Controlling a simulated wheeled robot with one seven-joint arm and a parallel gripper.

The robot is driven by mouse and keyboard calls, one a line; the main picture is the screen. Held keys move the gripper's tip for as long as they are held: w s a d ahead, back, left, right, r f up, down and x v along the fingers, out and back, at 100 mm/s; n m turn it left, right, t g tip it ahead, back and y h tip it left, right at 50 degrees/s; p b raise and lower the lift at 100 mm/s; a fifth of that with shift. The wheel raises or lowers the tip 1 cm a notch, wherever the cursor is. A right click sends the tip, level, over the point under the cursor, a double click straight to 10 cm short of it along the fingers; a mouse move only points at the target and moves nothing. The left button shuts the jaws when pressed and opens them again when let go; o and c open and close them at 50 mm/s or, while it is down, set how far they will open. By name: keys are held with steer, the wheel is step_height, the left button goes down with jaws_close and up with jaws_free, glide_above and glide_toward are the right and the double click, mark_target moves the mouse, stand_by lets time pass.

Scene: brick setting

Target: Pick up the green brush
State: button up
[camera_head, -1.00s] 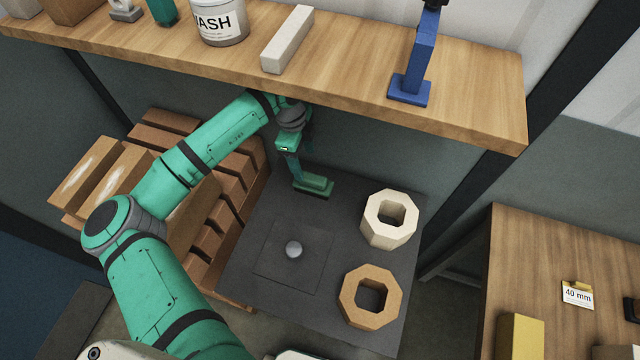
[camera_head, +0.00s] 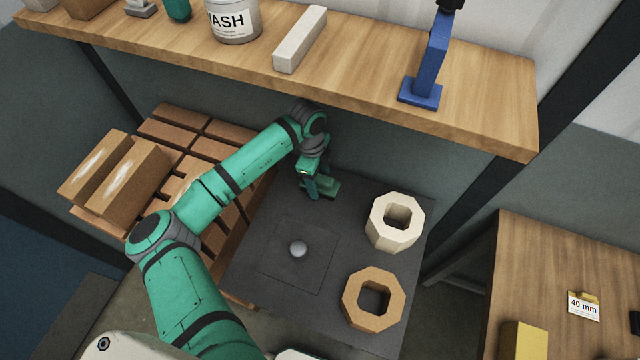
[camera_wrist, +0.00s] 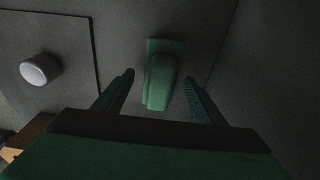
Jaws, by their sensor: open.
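The green brush (camera_head: 329,188) lies on the dark grey table top (camera_head: 345,225) near its back edge, partly hidden by my gripper in the head view. In the wrist view the brush (camera_wrist: 163,77) shows a flat base and a raised green part, set between my two fingers. My gripper (camera_head: 312,192) points down at it. My gripper also shows in the wrist view (camera_wrist: 160,85), its fingers spread, with a gap on each side of the brush. Whether the fingertips reach down to the brush's height is hard to tell.
A cream octagonal ring (camera_head: 380,236) and a tan one (camera_head: 348,302) stand at the table's right. A grey knob (camera_head: 298,249) sits on a square plate in the middle. A wooden shelf (camera_head: 365,85) overhangs the back. Stacked bricks (camera_head: 130,185) lie left.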

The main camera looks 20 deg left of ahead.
steer(key=shift+d+f, duration=0.1)
steer(key=shift+f, duration=0.4)
steer(key=c, duration=1.2)
steer(key=shift+r, duration=0.1)
steer(key=shift+c, duration=0.2)
steer(key=shift+r, duration=0.55)
step_height(320, 180, up, 2)
steer(key=shift+r, duration=0.15)
steer(key=s+r, duration=0.9)
steer(key=s, duration=0.5)
steer(key=shift+d+r, duration=0.25)
steer(key=shift+d, duration=0.2)
